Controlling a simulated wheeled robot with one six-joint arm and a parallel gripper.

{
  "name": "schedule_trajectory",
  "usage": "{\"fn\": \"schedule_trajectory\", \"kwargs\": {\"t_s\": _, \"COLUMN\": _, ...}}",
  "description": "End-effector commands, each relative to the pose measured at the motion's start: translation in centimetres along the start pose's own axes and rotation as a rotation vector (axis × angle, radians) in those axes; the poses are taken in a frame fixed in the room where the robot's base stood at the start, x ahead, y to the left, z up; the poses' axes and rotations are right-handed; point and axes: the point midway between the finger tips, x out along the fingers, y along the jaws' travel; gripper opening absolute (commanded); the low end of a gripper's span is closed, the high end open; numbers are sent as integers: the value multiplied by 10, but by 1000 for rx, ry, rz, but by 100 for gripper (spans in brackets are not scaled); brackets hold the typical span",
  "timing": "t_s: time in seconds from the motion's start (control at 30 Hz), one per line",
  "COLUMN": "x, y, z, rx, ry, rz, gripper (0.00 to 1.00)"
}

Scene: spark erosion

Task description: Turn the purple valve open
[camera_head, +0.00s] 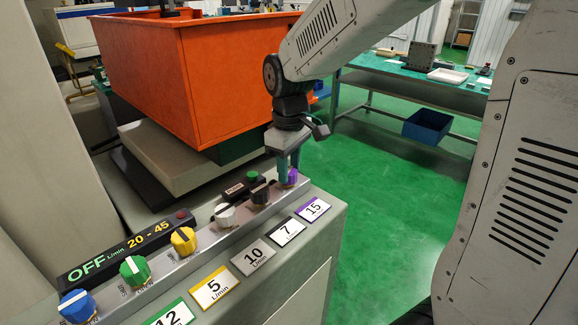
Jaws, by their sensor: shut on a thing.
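The purple valve (292,177) is a small knob at the far right end of the row of valves on the grey panel (158,252). My gripper (288,175) reaches down from above with its teal fingers around the purple valve and is shut on it. The fingers cover part of the knob, so its pointer mark cannot be made out. A white label reading 15 with a purple border (313,209) lies in front of the purple valve.
Black (260,194), white (224,214), yellow (183,240), green (135,270) and blue (76,306) valves stand in the same row to the left. A large orange tank (190,85) rises behind the panel. Green floor (385,215) is clear to the right.

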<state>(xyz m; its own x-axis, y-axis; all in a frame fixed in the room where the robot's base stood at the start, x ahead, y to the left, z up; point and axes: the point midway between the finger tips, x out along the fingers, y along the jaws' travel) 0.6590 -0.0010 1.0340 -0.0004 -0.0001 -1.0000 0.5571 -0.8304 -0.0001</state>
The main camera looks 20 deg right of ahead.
Motion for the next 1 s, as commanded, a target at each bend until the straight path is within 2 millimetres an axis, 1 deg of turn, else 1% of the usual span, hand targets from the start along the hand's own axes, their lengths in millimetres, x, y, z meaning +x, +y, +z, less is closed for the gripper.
{"fn": "schedule_trajectory", "kwargs": {"t_s": 1.0, "x": -1, "y": 2, "z": -1, "rx": -948, "ry": 1, "rz": 1, "gripper": 13}}
